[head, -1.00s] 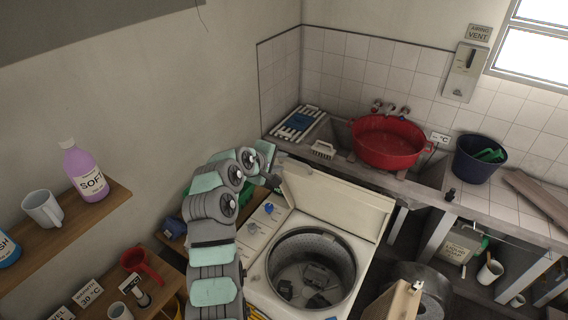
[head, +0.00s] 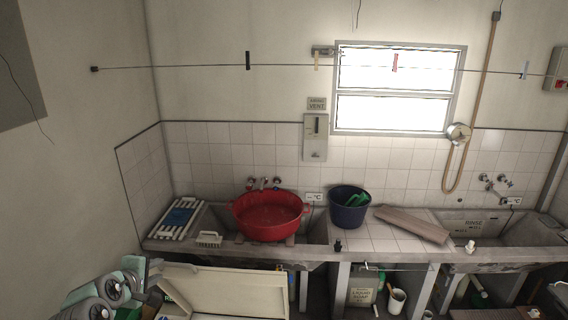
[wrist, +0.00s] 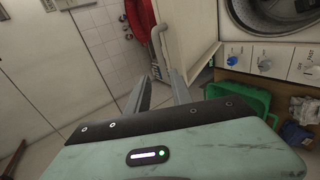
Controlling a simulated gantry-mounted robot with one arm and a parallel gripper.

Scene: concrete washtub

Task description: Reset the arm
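My gripper (wrist: 160,76) shows in the wrist view with its two fingers apart and nothing between them. In the head view my arm is at the bottom left corner, beside the raised cream lid of the washing machine (head: 230,290); the fingers cannot be made out there. The wrist view shows the machine's control panel with a blue knob (wrist: 265,64) to the right of the fingers, and part of the drum (wrist: 275,20) above it.
A green crate (wrist: 240,98) lies below the panel. Along the counter are a red basin (head: 268,218), a dark blue bucket (head: 347,214), a washboard (head: 412,224) and a white brush (head: 208,239). A clothesline (head: 200,67) spans the wall.

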